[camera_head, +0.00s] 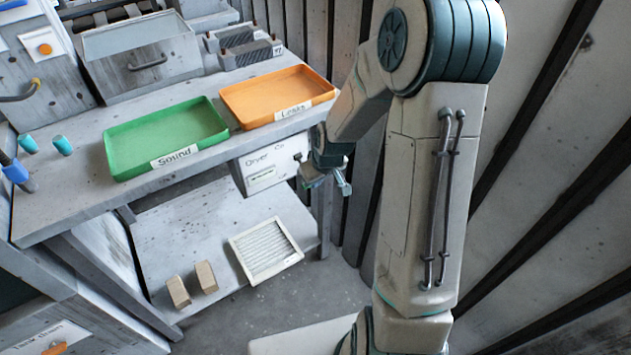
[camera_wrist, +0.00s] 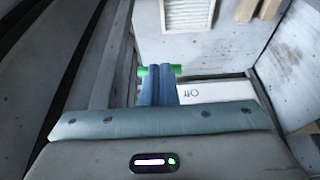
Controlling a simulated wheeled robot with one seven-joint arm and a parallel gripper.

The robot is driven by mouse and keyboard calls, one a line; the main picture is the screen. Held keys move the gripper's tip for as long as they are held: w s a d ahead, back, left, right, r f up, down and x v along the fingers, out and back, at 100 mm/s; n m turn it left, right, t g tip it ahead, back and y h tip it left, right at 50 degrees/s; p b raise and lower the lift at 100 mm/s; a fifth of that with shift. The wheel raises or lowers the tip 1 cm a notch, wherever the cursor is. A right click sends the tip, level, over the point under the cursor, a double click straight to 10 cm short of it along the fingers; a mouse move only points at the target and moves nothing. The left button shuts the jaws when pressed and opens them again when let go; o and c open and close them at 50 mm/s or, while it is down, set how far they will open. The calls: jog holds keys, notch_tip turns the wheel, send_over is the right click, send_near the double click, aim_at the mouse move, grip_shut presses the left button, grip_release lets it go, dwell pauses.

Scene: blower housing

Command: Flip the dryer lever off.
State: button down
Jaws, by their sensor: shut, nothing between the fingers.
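The dryer box (camera_head: 268,168) is a pale box with a "Dryer" label, hung under the bench's front edge. In the wrist view its white face (camera_wrist: 215,92) shows the word "Off" upside down, right of my fingers. My gripper (camera_head: 341,186) is at the right end of the box; its blue fingers (camera_wrist: 158,82) are together and empty. A bright green bar (camera_wrist: 176,70) shows on both sides of the fingertips; I cannot tell whether it is the lever or touches them. The lever is not clearly visible in the head view, where my wrist is close to that end of the box.
A green tray (camera_head: 165,135) marked "Sound" and an orange tray (camera_head: 277,94) marked "Leaks" are on the bench. A white filter panel (camera_head: 265,250) and two tan blocks (camera_head: 178,291) lie on the lower shelf. A ribbed wall (camera_head: 560,190) stands close on the right.

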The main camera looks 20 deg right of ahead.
jog(key=shift+d+f, duration=0.1)
jog(key=shift+f, duration=0.3)
dwell(0.4)
